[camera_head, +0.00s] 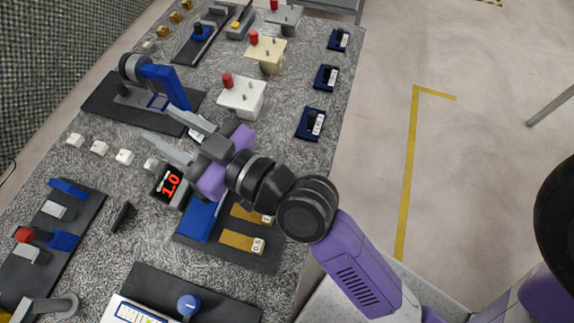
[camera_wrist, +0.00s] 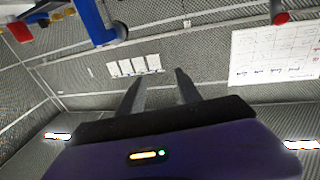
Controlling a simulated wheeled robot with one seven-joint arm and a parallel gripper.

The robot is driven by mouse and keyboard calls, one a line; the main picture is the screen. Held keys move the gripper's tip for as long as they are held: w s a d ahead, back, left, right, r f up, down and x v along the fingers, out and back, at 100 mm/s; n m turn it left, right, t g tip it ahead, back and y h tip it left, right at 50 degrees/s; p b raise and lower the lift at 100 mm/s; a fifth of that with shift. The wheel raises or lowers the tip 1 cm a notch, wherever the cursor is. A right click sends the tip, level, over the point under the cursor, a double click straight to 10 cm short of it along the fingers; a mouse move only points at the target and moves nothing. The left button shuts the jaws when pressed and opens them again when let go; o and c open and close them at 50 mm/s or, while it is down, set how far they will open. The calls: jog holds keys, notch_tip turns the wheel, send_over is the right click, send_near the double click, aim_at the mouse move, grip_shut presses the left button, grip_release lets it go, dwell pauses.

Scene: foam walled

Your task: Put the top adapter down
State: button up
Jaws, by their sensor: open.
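My gripper (camera_head: 159,123) is open, with its two grey fingers apart above the grey bench, pointing toward the blue bracket (camera_head: 166,86) on a black board. In the wrist view my gripper (camera_wrist: 160,76) has nothing between its fingers. I cannot tell for certain which thing is the top adapter. Three dark blue plates with black parts and white labels lie along the bench's right side: a far one (camera_head: 339,40), a middle one (camera_head: 326,77) and a near one (camera_head: 310,124). Part of the black board and a white label are hidden behind my gripper.
A blue-knobbed panel (camera_head: 187,303) is near. The floor (camera_head: 480,130) right of the bench is clear.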

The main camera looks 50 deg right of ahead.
jog(key=s+d+f+m+h, duration=0.1)
jog(key=s+f, duration=0.2)
jog(key=s, duration=0.1)
jog(key=s+d+f+m+g+h, duration=0.1)
jog(key=s+f, duration=0.2)
jog(key=s, duration=0.2)
jog(key=s+d+f+m+g+h, duration=0.1)
jog(key=s+f, duration=0.3)
jog(key=s, duration=0.1)
jog(key=shift+s+d, duration=0.15)
jog(key=shift+d, duration=0.05)
jog(key=s+d+g, duration=0.1)
jog(key=s+d, duration=0.1)
jog(key=s, duration=0.5)
jog(key=s+d+n, duration=0.1)
jog(key=s+d, duration=0.1)
jog(key=s, duration=0.5)
jog(key=shift+d+f+g, duration=0.25)
jog(key=shift+f+g, duration=0.15)
